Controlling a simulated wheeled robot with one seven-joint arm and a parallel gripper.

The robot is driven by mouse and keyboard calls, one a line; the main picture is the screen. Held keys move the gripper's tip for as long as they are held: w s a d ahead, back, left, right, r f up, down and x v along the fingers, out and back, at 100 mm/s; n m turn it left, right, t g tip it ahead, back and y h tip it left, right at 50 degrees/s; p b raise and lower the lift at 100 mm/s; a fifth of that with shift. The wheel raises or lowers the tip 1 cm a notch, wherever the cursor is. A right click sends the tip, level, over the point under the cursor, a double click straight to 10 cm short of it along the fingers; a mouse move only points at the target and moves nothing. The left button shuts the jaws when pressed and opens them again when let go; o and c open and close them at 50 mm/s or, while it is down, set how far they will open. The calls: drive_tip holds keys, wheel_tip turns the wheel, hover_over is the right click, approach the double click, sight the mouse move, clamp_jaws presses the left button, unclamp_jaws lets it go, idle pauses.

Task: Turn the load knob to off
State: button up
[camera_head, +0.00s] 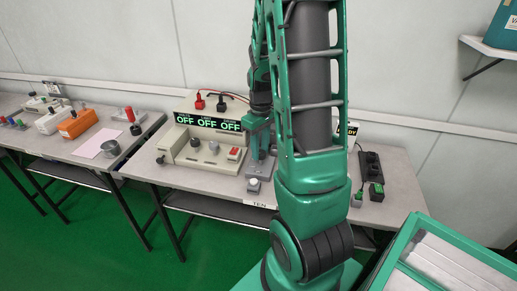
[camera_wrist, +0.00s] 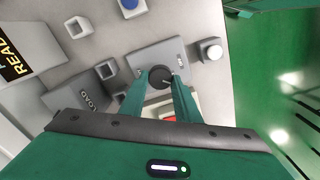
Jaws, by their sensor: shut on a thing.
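A dark round knob (camera_wrist: 160,75) sits on a light grey box (camera_wrist: 152,56) in the wrist view. A dark grey block beside it reads LOAD (camera_wrist: 88,98), so I take this as the load knob. My gripper (camera_wrist: 159,79) is shut on the knob, one fingertip on each side. A pale mark shows on the knob, but its setting cannot be read. In the head view my gripper (camera_head: 260,152) is lowered over a grey unit (camera_head: 262,168) at the right of the cream tester (camera_head: 208,122).
The tester's displays (camera_head: 202,122) read OFF. Its front carries dark knobs (camera_head: 195,142) and a red switch (camera_head: 234,153). A small box with a whitish button (camera_head: 253,185) stands near the table's front edge. A black power strip (camera_head: 370,168) lies at right.

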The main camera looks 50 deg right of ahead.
drive_tip(key=n, duration=0.4)
drive_tip(key=shift+w+r+n, duration=0.1)
drive_tip(key=shift+w+n, duration=0.15)
drive_tip(key=shift+n, duration=1.65)
drive_tip(key=o, duration=0.9)
drive_tip(key=shift+o, duration=0.7)
drive_tip(key=shift+s, duration=0.15)
